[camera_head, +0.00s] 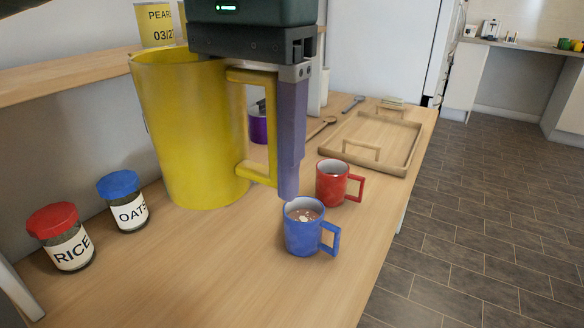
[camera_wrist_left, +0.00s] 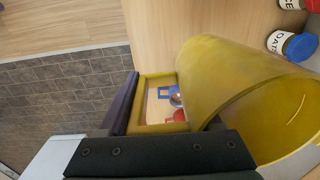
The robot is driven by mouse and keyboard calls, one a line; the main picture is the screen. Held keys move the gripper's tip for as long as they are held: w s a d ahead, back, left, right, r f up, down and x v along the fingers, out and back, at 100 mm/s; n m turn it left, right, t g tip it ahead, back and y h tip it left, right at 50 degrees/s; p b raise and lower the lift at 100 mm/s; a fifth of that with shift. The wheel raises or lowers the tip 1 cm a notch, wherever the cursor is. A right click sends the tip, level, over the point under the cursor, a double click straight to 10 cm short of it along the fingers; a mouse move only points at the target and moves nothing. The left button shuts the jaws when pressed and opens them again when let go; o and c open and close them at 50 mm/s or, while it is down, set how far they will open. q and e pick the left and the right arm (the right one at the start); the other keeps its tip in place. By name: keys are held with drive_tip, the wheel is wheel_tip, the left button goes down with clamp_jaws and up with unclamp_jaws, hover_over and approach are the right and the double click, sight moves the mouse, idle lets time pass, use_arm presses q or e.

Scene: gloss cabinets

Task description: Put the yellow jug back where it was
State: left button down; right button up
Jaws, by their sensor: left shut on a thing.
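The yellow jug (camera_head: 190,130) is large and upright over the wooden counter, with its open mouth at the top and its square handle to the right. I cannot tell whether its base touches the counter. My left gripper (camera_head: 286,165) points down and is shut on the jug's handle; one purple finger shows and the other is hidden. In the left wrist view the jug (camera_wrist_left: 235,90) fills the right side, with the gripper's dark finger (camera_wrist_left: 120,105) along the handle. My right gripper is not in view.
A blue mug (camera_head: 302,238) with a brown drink and a red mug (camera_head: 330,186) stand close right of the jug. Rice (camera_head: 68,250) and oat (camera_head: 128,215) jars stand left. A wooden tray (camera_head: 404,165) lies behind. A shelf (camera_head: 70,75) runs behind the jug. The front counter is clear.

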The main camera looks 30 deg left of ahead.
use_arm(q)
drive_tip(key=shift+d+f+b, duration=0.2)
drive_tip(key=shift+f+b, duration=3.55)
drive_tip(key=shift+f, duration=9.1)
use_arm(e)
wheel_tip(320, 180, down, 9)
use_arm(q)
drive_tip(key=shift+s+f, duration=0.1)
drive_tip(key=shift+c, duration=0.4)
unclamp_jaws()
wheel_tip(320, 180, up, 12)
drive_tip(key=p, duration=0.3)
drive_tip(key=shift+d+p, duration=0.15)
drive_tip(key=shift+p, duration=0.2)
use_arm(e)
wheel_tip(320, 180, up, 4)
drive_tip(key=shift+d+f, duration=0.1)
